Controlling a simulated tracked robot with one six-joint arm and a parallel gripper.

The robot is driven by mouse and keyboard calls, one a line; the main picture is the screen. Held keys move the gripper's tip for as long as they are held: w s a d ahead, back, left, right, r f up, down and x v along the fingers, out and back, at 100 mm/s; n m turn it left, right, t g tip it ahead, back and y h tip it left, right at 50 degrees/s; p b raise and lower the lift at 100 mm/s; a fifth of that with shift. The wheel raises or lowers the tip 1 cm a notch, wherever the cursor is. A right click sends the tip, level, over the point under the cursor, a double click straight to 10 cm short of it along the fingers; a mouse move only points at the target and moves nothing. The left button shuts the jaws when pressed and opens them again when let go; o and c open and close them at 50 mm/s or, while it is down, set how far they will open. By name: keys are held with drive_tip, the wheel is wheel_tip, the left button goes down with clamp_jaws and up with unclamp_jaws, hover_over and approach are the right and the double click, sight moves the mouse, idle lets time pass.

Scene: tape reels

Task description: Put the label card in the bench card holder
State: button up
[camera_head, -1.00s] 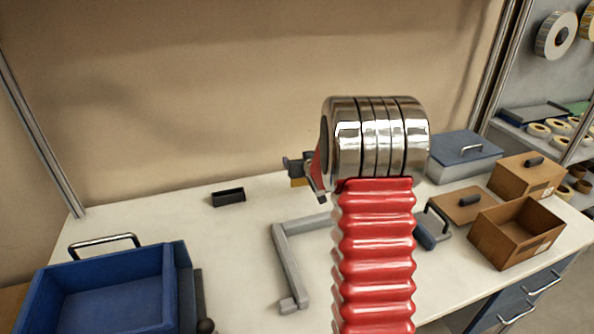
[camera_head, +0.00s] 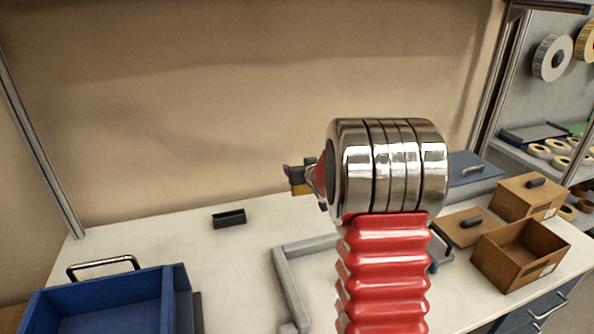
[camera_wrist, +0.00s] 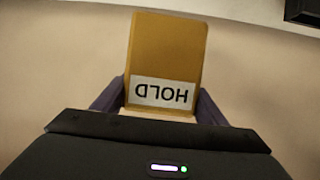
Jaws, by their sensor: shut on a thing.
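The label card is an ochre-yellow card (camera_wrist: 168,50) with a white strip reading "HOLD", upside down in the wrist view. My gripper (camera_wrist: 160,104) is shut on its label end, a finger at each side. In the head view my gripper (camera_head: 300,178) is at the left of my metal wrist, above the bench, and a small yellow part of the card (camera_head: 301,190) shows below it. The small black slotted block that looks like the card holder (camera_head: 229,218) stands on the bench, left of and below my gripper, apart from the card. A dark edge shows at the wrist view's top right corner.
A blue open bin (camera_head: 110,305) is at the front left of the bench. A grey frame (camera_head: 290,285) lies in the middle, partly behind my arm. An open brown box (camera_head: 520,255) and a blue lidded box (camera_head: 472,172) are at right. The bench around the black block is clear.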

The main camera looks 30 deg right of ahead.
drive_tip(key=s+d+m+h, duration=0.1)
drive_tip(key=s+d, duration=0.2)
drive_tip(key=d, duration=0.6)
drive_tip(key=s+d+m+h, duration=0.1)
drive_tip(key=s+d, duration=0.2)
drive_tip(key=d, duration=0.6)
drive_tip(key=shift+s+d+r+g, duration=0.25)
drive_tip(key=shift+d+r+g, duration=0.05)
drive_tip(key=shift+r+g, duration=0.1)
drive_tip(key=shift+s, duration=0.1)
